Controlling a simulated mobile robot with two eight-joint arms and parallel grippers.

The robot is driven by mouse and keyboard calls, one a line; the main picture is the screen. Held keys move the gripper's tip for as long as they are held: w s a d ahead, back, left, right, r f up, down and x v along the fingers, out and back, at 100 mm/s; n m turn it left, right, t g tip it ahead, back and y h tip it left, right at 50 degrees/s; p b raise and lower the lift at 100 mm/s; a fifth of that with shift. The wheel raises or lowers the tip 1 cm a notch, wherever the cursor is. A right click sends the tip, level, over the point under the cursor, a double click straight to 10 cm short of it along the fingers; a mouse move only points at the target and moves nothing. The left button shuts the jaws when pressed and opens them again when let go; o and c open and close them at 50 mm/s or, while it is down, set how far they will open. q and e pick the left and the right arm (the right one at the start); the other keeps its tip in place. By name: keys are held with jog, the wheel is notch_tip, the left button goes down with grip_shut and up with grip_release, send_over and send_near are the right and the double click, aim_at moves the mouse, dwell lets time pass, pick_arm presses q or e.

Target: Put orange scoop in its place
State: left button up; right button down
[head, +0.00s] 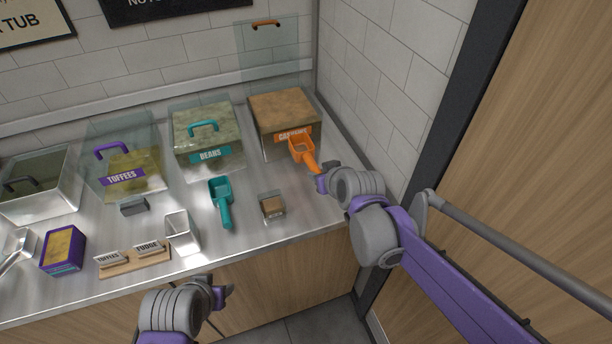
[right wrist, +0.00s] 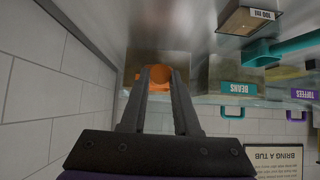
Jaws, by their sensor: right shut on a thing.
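The orange scoop (head: 301,152) is held by its handle in my right gripper (head: 322,178), with its bowl in front of the cashew tub. In the right wrist view the orange scoop (right wrist: 157,72) shows between the two fingertips. The cashew tub (head: 266,145), clear and filled with brown contents, stands at the back right of the counter. Its orange label is partly hidden by the scoop. A clear lid with an orange handle (head: 266,23) stands raised behind that tub. My left gripper (head: 222,292) is in front of the counter, away from the tubs; its jaw opening is unclear.
The beans tub (head: 208,155) and toffees tub (head: 125,178) stand to the left. A teal scoop (head: 220,203), a small brown-filled container (head: 271,206) and a metal cup (head: 182,231) are on the counter (head: 300,218). A tiled wall (head: 385,75) is close on the right.

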pick_arm(q)
jog(key=shift+s+f+b, duration=0.4)
jog(key=shift+s+f, duration=0.1)
jog(key=shift+f, duration=0.25)
pick_arm(e)
jog(key=shift+s+d+f, duration=0.1)
jog(key=shift+s+f, duration=0.05)
jog(key=shift+f, duration=4.05)
jog(key=c, duration=1.1)
grip_release()
jog(key=shift+f, duration=0.2)
pick_arm(q)
jog(key=shift+f, duration=0.1)
pick_arm(e)
jog(key=o, duration=0.5)
jog(key=shift+r, duration=0.1)
jog(key=shift+c, duration=0.2)
